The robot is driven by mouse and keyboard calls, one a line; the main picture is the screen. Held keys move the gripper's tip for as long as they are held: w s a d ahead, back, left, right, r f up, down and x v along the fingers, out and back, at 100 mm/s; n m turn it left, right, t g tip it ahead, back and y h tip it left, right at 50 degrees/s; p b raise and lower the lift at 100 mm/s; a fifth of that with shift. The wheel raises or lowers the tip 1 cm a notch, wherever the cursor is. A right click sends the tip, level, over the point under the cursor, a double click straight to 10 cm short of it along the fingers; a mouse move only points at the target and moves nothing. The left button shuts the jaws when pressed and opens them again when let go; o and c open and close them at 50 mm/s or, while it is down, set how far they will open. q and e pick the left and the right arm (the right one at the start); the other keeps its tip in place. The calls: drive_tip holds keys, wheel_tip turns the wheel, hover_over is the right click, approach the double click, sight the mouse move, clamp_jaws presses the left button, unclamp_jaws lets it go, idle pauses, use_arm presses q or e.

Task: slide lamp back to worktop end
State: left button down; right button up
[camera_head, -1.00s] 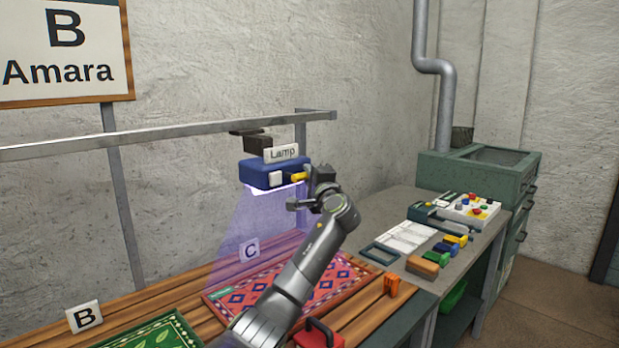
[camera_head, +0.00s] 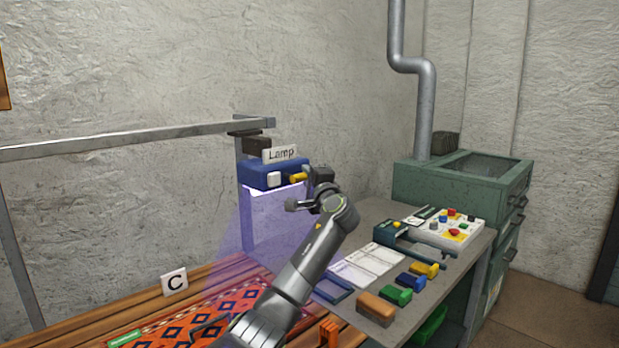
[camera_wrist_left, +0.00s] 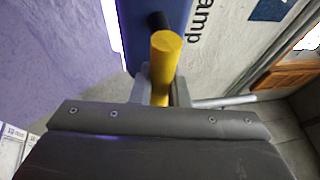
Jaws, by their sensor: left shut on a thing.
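The blue lamp (camera_head: 258,174), with a white "Lamp" tag, hangs from the overhead metal rail (camera_head: 130,137) by a dark carriage (camera_head: 257,144), close to the rail's right end. It casts a violet glow downward. A yellow handle (camera_head: 298,178) sticks out of its right side. My left gripper (camera_head: 309,178) is shut on this handle. In the left wrist view the yellow handle (camera_wrist_left: 165,58) stands between the fingers of the left gripper (camera_wrist_left: 160,95), with the blue lamp body (camera_wrist_left: 153,25) behind it. My right gripper is not in view.
The grey worktop (camera_head: 372,214) holds papers (camera_head: 375,262), several coloured blocks, a brown brush-like block (camera_head: 375,308) and a button panel (camera_head: 448,228). A patterned rug (camera_head: 215,318) lies on the slatted bench beside a "C" sign (camera_head: 174,282). A green cabinet (camera_head: 460,180) stands at the back right.

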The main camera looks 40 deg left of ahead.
use_arm(q)
drive_tip(key=shift+w+r, duration=0.1)
drive_tip(key=shift+r, duration=0.2)
drive_tip(key=c, duration=1.7)
unclamp_jaws()
drive_tip(key=shift+w, duration=0.1)
drive_tip(key=shift+w+f, duration=0.25)
drive_tip(key=shift+f, duration=0.05)
drive_tip(key=b+v, duration=0.4)
drive_tip(key=v, duration=1.3)
drive_tip(key=shift+s+d, duration=0.1)
drive_tip(key=shift+d, duration=0.05)
